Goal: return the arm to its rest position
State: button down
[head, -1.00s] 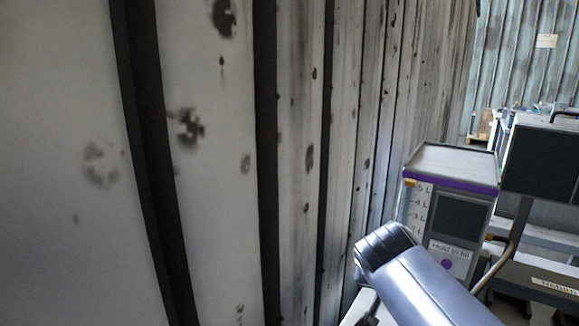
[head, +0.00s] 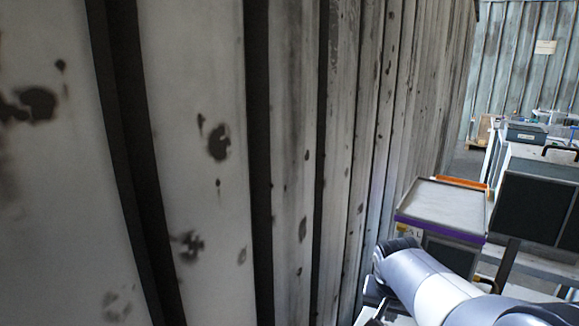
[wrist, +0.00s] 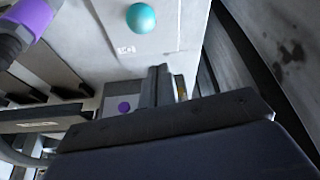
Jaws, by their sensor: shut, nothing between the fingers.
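My arm (head: 435,290) enters the head view at the lower right as silver-grey links, bent in front of a dispenser cabinet. In that view my gripper cannot be made out clearly. In the wrist view my gripper (wrist: 160,86) shows as two dark fingers close together above its broad dark body. The fingers are shut with nothing between them. They point at a pale panel (wrist: 105,45) that carries a teal ball-shaped knob (wrist: 141,18). What lies below the gripper body is hidden.
A ribbed, stained metal wall (head: 215,200) runs close along the left. The dispenser cabinet (head: 440,207) has a grey top and purple edge. A dark panel (head: 522,207) stands right of it. A purple-collared nozzle (wrist: 30,18) and a purple dot (wrist: 124,107) show in the wrist view.

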jog(key=shift+w+d+f+g+y+p, duration=0.1)
jog(key=shift+w+d+g+y+p, duration=0.45)
jog(key=shift+p, duration=0.9)
jog(key=shift+d+f, duration=0.1)
jog(key=shift+d, duration=0.05)
jog(key=shift+f+t+h+b, duration=0.1)
jog(key=shift+t+h+b, duration=0.15)
jog(key=shift+b, duration=0.25)
